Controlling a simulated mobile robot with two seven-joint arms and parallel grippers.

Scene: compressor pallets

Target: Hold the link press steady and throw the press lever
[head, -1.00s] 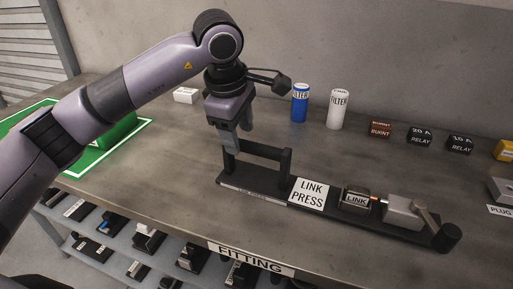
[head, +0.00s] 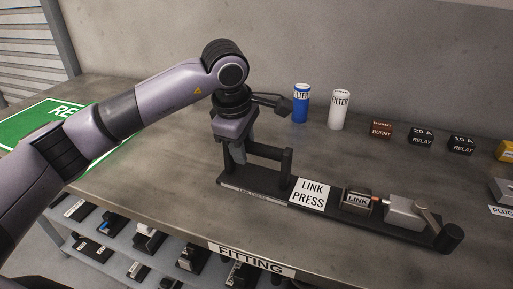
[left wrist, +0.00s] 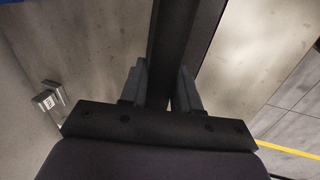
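The link press is a long black base (head: 262,195) on the bench with a "LINK PRESS" label. A black handle bar (head: 268,152) on two posts stands at its left end. A block marked LINK (head: 357,201) sits right of the label, before a grey press block (head: 404,210). The press lever (head: 429,220) leans down right to a black knob (head: 450,237). My left gripper (head: 238,155) points down at the handle's left end. In the left wrist view its spread fingers (left wrist: 160,90) straddle a dark bar; contact is unclear. My right gripper is out of view.
Behind the press stand a blue filter (head: 301,103), a white filter (head: 339,110), a burnt relay (head: 381,131) and two 20 A relays (head: 421,137). A green mat (head: 40,124) lies at left. A lower shelf (head: 115,232) holds several parts below the bench edge.

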